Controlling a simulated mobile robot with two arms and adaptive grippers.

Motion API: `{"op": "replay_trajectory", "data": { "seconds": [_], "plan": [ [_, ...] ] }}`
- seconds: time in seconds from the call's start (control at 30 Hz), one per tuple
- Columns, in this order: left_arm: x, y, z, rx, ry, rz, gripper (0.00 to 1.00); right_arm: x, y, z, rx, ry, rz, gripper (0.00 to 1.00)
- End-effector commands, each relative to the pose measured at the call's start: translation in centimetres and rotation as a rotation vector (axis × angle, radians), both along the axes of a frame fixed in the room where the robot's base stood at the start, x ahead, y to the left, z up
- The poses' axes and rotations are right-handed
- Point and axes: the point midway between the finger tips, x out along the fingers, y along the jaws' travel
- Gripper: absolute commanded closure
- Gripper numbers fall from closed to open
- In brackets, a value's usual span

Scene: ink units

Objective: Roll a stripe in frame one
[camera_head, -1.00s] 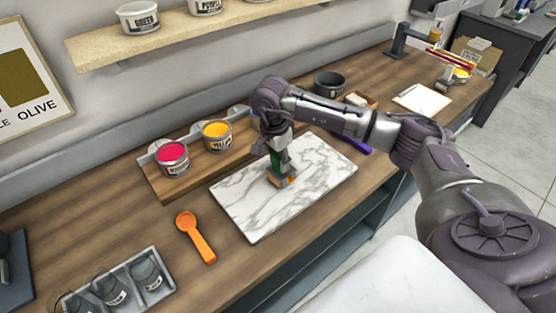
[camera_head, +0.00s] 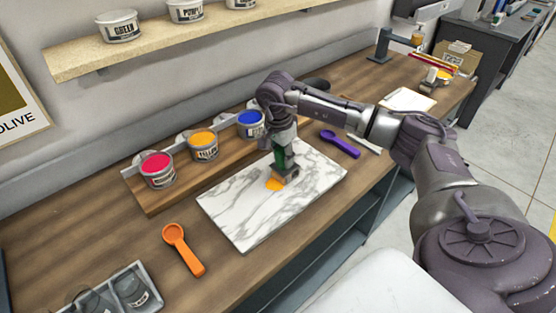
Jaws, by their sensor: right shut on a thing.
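My right gripper (camera_head: 281,146) is shut on a hand tool with a green handle (camera_head: 279,158) and a blocky brownish-grey lower end (camera_head: 287,174). I take it for a roller, but its roller part is not clear. It is upright over the white marbled slab (camera_head: 230,212), at or just above its surface. An orange-yellow ink patch (camera_head: 273,185) lies on the slab just left of the tool's lower end. Pots of red ink (camera_head: 158,171), yellow ink (camera_head: 203,147) and blue ink (camera_head: 250,125) stand behind the slab. I cannot make out which thing is frame one. My left gripper is not in view.
An orange scoop (camera_head: 182,248) lies left of the slab and a purple scoop (camera_head: 340,144) right of it. A white sheet (camera_head: 408,101) lies farther right. A shelf (camera_head: 75,61) with pots hangs above.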

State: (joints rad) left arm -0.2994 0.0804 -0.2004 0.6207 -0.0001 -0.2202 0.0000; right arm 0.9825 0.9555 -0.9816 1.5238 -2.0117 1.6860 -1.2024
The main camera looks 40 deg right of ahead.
Motion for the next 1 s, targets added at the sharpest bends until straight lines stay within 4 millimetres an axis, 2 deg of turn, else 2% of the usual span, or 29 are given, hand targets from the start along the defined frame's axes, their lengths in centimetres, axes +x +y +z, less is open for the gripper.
{"op": "replay_trajectory", "data": {
  "seconds": [0.1,0.27,0.73,1.0],
  "plan": [
    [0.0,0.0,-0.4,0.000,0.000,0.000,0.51,0.1,-0.8,-0.1,0.000,-0.001,-0.003,1.00],
    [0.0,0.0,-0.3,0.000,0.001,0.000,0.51,0.0,-0.7,0.0,0.001,0.000,0.000,1.00],
    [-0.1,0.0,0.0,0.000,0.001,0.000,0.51,-0.2,2.3,-0.2,0.001,0.001,0.002,1.00],
    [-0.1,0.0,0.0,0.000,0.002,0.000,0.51,-0.3,3.1,-0.2,0.000,0.002,0.001,1.00]
  ]
}}
